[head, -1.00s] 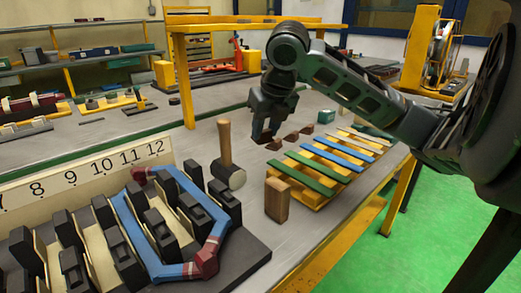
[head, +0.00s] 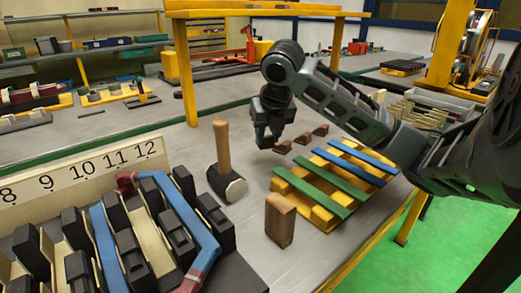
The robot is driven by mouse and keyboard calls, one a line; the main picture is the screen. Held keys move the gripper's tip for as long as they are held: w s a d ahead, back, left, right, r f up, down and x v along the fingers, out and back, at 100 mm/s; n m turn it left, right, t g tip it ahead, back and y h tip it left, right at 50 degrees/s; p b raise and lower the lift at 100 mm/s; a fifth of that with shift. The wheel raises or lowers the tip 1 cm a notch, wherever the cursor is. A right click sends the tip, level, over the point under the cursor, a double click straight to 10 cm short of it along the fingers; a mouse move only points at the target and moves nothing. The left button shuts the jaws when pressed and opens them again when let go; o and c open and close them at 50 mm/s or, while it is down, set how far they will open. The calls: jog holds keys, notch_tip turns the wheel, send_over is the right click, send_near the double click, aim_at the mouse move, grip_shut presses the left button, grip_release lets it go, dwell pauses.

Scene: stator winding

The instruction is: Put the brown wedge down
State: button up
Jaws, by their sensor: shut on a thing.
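My gripper (head: 269,131) points down over the grey bench, just left of a short row of brown wedges. It is shut on a brown wedge (head: 265,143), small and dark, held low between its fingertips. I cannot tell whether the held wedge touches the bench. Several similar brown wedges lie in the row, the nearest one (head: 283,147) just right of the held one, the others (head: 303,138) farther back to the right.
A wooden mallet (head: 222,145) stands handle-up to the left. A wooden block (head: 280,219) stands in front. A yellow rack with green and blue strips (head: 322,196) is at the right. The stator with black blocks and blue coil (head: 185,218) fills the lower left.

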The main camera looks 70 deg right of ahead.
jog(key=shift+w+a+f, duration=0.15)
jog(key=shift+w+f, duration=0.55)
jog(key=shift+w, duration=0.3)
jog(key=shift+f, duration=1.9)
jog(key=shift+f, duration=0.15)
jog(key=o, duration=1)
jog(key=shift+o, duration=0.2)
jog(key=shift+r, duration=0.3)
jog(key=p+v, duration=0.1)
jog(key=v, duration=1.1)
